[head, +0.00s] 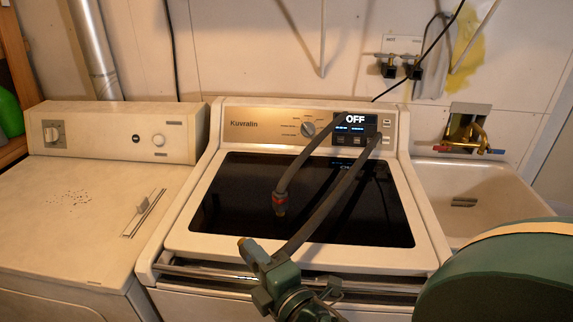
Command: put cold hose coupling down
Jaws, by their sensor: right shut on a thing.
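My right gripper (264,270) is shut on this coupling end. It holds it over the front edge of the washer (181,240), near the glass lid. The gripper and wrist hide part of the coupling and hose end. A second grey hose ends in a red-collared coupling (279,201), which is over the dark glass lid; I cannot tell if it touches. My left gripper is not in view.
The dark glass lid (235,190) is mostly clear on its left. A dryer (85,200) stands at the left. A utility sink (470,190) with a brass faucet (468,135) is at the right. Two wall valves (400,68) are above, behind the washer.

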